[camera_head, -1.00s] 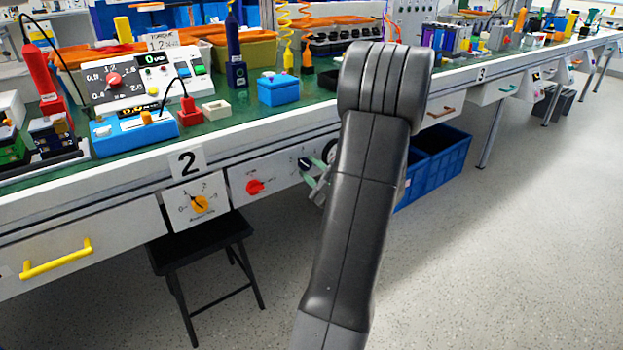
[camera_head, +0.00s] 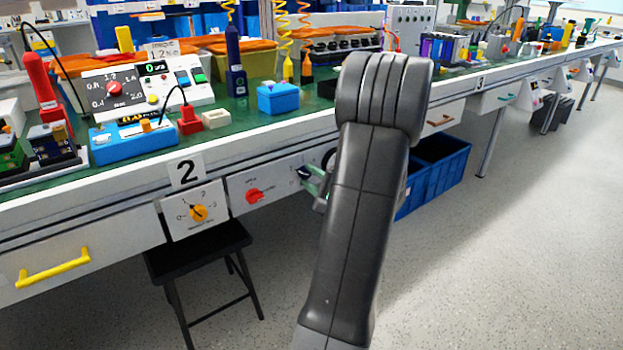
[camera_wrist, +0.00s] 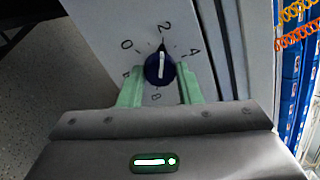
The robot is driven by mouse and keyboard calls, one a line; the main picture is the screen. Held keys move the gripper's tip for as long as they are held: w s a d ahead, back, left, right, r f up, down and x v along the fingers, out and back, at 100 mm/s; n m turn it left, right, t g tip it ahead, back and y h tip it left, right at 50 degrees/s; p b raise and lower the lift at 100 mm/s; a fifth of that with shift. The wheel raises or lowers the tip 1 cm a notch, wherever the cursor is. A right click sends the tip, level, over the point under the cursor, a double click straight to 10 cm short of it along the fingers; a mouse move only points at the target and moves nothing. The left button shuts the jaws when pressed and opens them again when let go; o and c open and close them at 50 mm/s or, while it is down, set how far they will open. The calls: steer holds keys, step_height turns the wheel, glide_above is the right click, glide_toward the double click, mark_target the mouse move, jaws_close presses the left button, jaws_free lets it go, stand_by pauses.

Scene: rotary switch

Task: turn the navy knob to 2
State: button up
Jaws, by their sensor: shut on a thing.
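The navy knob (camera_wrist: 160,68) is on a light panel in the wrist view. Its white bar stands nearly upright, with its upper end toward the "2" mark (camera_wrist: 163,27). My arm hides part of that area.
An orange knob panel (camera_head: 198,212) and a red knob (camera_head: 254,196) are left of the navy knob. A black stool (camera_head: 200,252) stands below. Blue crates (camera_head: 435,175) are behind my arm. The bench top is crowded; the floor at right is clear.

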steer(key=o, duration=1)
steer(key=shift+c, duration=0.2)
steer(key=p+v, duration=0.3)
steer(key=v, duration=1)
steer(key=shift+s+d, duration=0.25)
steer(key=shift+s, duration=0.05)
steer(key=shift+w+a+f, duration=0.1)
steer(key=b+x, duration=0.3)
steer(key=x, duration=1)
steer(key=shift+w+a, duration=0.2)
steer(key=shift+w, duration=0.05)
